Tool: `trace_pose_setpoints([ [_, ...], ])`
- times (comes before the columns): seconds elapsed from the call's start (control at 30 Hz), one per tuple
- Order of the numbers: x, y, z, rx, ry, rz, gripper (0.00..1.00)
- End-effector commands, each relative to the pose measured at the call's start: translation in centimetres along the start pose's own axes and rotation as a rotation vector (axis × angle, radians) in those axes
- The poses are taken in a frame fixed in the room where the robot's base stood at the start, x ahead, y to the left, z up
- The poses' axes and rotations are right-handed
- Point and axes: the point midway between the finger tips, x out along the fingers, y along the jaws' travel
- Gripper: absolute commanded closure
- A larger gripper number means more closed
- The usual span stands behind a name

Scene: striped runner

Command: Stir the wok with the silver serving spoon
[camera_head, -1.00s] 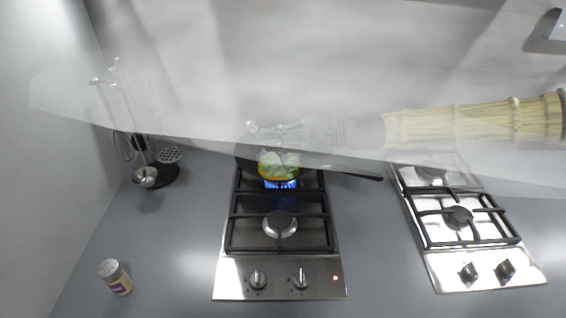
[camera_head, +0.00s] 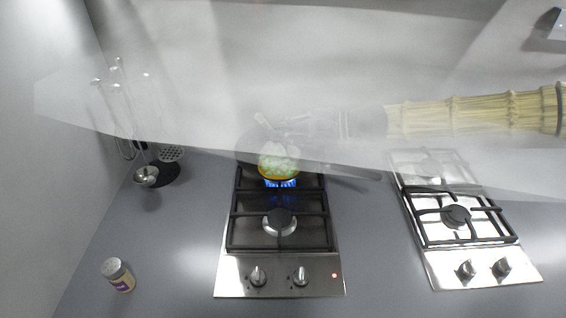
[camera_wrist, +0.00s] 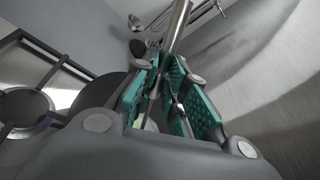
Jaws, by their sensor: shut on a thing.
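The dark wok (camera_head: 247,150) sits over the lit back burner of the left hob, its long handle (camera_head: 355,173) pointing right. Pale green food (camera_head: 279,160) with an orange-yellow edge fills the part of it that shows. My gripper (camera_head: 288,124) is above the wok, seen through a translucent hood. In the wrist view, my gripper (camera_wrist: 172,90) is shut on the silver serving spoon (camera_wrist: 179,25), whose metal handle stands between the green pads. The spoon's handle end also shows faintly in the head view (camera_head: 262,120). Its bowl is hidden, so I cannot tell whether it touches the food.
A utensil stand (camera_head: 158,180) with a ladle (camera_head: 146,176) and a slotted turner (camera_head: 171,154) is at left. A shaker (camera_head: 118,275) stands at the front left. A second hob (camera_head: 458,217) is at right. The translucent hood (camera_head: 200,70) crosses the upper view. The front counter is mostly clear.

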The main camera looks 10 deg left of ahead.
Motion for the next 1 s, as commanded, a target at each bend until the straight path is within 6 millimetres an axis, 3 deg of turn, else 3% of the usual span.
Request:
trace_pose_setpoints([
  [1.0, -0.1, -0.1, 7.9, -0.001, -0.001, 0.0, 1.0],
])
